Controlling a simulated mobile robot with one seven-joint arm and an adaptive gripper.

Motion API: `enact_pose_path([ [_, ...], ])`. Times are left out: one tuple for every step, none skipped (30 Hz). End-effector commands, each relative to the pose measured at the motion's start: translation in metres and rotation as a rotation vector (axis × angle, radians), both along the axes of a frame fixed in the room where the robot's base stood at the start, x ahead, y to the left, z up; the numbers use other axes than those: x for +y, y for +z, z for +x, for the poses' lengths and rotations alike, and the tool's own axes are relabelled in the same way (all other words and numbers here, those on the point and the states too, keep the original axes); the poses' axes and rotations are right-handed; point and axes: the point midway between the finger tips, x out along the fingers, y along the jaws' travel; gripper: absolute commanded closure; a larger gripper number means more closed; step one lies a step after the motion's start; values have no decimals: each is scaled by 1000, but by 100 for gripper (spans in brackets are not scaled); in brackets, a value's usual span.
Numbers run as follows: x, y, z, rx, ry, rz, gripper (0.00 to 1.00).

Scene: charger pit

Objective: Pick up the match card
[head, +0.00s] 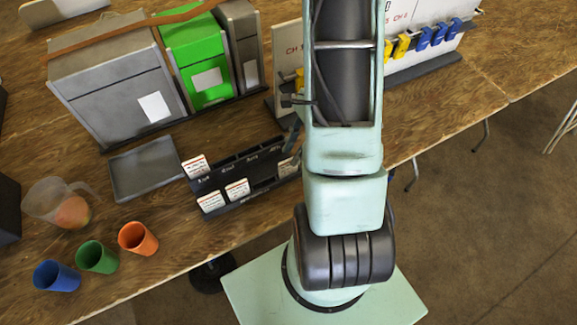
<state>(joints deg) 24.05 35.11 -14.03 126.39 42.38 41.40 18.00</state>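A black card rack (228,168) with two tiers and small white lettering stands on the wooden table. Several white cards with red and black print stand in it. One card (195,166) is at the upper left, two cards, (210,201) and (237,188), are in the lower tier, and another card (288,166) is at the right end, partly hidden by my arm. The print is too small to tell which is the match card. My gripper (293,136) shows only as a dark sliver beside my arm, above the rack's right end. Its fingers are mostly hidden.
A grey tray (147,168) lies left of the rack. Grey (115,85) and green (204,55) boxes and a board with clips (425,40) stand behind.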

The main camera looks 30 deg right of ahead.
Motion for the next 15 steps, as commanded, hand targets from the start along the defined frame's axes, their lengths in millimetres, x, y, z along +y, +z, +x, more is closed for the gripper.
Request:
enact_pose_path([
  [2,-5,-1,1,0,0,74],
  [3,-7,-1,1,2,0,74],
  [3,-9,-1,1,2,0,74],
  [4,-10,-1,1,1,0,74],
  [4,-12,0,1,1,0,74],
  [5,-14,-1,1,0,-1,74],
  [6,-17,-1,1,2,0,74],
  [7,-21,-1,2,2,0,74],
  [8,-26,-2,3,0,1,74],
  [9,-30,-2,3,0,0,74],
  [10,-34,-2,3,2,1,74],
  [11,-39,-2,3,0,1,74],
  [12,-43,-2,3,1,0,74],
  [14,-47,-2,2,3,0,74],
  [16,-51,-1,1,2,0,74],
])
